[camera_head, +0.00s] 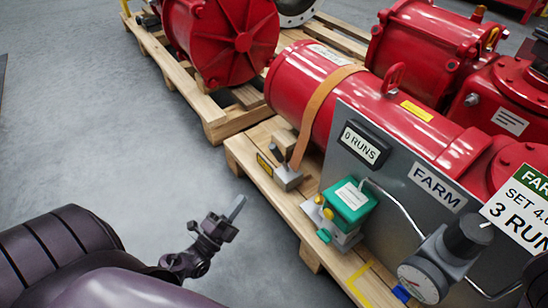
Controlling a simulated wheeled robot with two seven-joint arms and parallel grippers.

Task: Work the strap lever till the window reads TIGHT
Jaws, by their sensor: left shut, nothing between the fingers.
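An orange strap (318,106) runs over the red cylinder (312,78) down to a small metal ratchet (288,178) with a dark lever (276,151) at the pallet edge. A small yellow-and-black label (264,164) sits beside it; its text is too small to read. No window showing TIGHT can be made out. My left gripper (237,207) is shut and empty, over the floor to the lower left of the ratchet and apart from it. My right gripper is out of view.
A grey panel (398,204) carries a "0 RUNS" display (363,145) and a FARM plate. A green-topped box (350,200), a gauge (421,282) and a sign (520,208) reading "3 RUN" stand near it. The wooden pallet (238,152) borders clear grey floor on the left.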

